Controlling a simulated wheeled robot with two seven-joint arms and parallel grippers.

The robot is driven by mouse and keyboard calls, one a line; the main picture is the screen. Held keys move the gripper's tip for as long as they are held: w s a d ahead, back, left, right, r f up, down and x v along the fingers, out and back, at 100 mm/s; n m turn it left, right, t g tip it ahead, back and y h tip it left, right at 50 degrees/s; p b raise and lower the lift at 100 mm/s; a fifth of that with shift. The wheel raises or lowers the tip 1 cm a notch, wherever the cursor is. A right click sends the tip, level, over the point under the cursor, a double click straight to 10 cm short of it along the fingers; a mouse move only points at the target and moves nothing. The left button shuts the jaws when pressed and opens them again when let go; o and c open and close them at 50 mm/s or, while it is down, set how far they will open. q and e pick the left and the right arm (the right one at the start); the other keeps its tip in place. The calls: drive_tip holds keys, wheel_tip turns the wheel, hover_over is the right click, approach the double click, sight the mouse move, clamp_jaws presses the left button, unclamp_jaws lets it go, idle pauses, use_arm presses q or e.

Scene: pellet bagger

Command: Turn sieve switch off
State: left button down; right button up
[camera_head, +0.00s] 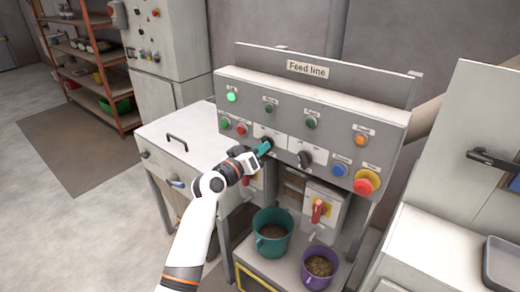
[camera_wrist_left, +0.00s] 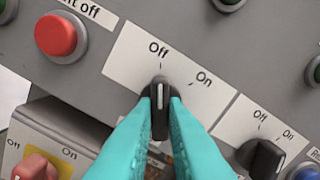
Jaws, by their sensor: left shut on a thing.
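A black rotary switch (camera_wrist_left: 159,97) on a white Off/On plate (camera_wrist_left: 125,55) is on the grey control panel. Its white pointer line points up at Off in the left wrist view. My left gripper (camera_head: 266,147) is shut on this switch, with teal fingers (camera_wrist_left: 160,112) on both sides of it. A second black rotary switch (camera_head: 304,158) sits to its right, also on an Off/On plate; it shows too in the left wrist view (camera_wrist_left: 262,157). The names of the switches cannot be read. My right gripper is not in view.
The panel, under a "Feed line" sign (camera_head: 307,69), also carries several push buttons and a red mushroom button (camera_head: 367,182). Below are a red-handled switch (camera_head: 319,211), a teal bucket (camera_head: 272,246) and a purple bucket (camera_head: 318,281). A white cabinet (camera_head: 190,128) stands left.

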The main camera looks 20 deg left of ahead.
use_arm(q)
drive_tip(key=c, duration=1.5)
unclamp_jaws()
drive_tip(key=shift+o, duration=0.2)
drive_tip(key=b+v, duration=0.2)
drive_tip(key=v, duration=1)
drive_tip(key=shift+b, duration=0.35)
